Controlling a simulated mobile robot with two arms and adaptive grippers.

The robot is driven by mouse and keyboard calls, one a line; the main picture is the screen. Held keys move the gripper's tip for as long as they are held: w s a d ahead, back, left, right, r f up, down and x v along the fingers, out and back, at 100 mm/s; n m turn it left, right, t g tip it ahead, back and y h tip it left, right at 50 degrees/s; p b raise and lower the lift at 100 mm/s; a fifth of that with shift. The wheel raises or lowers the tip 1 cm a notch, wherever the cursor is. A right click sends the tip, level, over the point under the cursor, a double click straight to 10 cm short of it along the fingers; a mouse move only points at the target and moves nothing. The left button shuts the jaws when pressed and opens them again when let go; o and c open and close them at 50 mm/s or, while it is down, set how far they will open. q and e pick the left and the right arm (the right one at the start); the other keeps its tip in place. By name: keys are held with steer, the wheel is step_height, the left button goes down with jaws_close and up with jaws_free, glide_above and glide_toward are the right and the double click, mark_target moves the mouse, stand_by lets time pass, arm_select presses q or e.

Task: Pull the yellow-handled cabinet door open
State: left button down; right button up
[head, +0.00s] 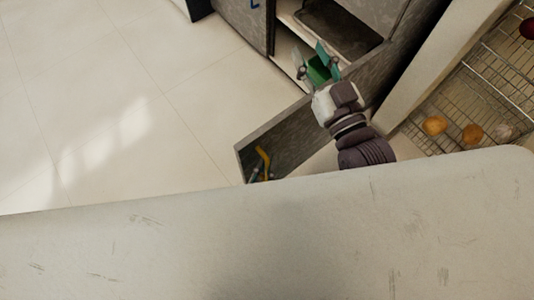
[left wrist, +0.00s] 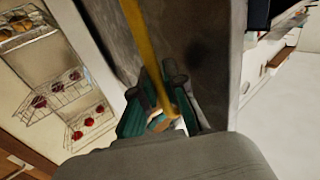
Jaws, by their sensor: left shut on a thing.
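The grey cabinet door (head: 285,140) stands swung out from the cabinet, with its yellow handle (head: 264,158) near the free end. In the left wrist view, the teal fingers of my left gripper (left wrist: 160,115) are closed around the lower end of the long yellow handle (left wrist: 139,42). In the head view my left gripper (head: 257,172) shows only as a small part by the handle, mostly hidden behind a pale surface. My right gripper (head: 315,62) has its teal fingers spread, empty, in front of the open cabinet (head: 290,20).
A dark tray-like thing (head: 340,25) lies in the cabinet. A neighbouring grey door (head: 245,22) carries a blue handle. Wire racks (head: 480,95) with round produce stand at the right. The broad pale surface (head: 300,235) fills the foreground. Tiled floor (head: 110,90) at the left is clear.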

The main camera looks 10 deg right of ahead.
arm_select(q)
steer(key=shift+s, duration=0.1)
stand_by(0.3)
steer(key=c, duration=1.2)
jaws_free()
steer(key=v, duration=1.2)
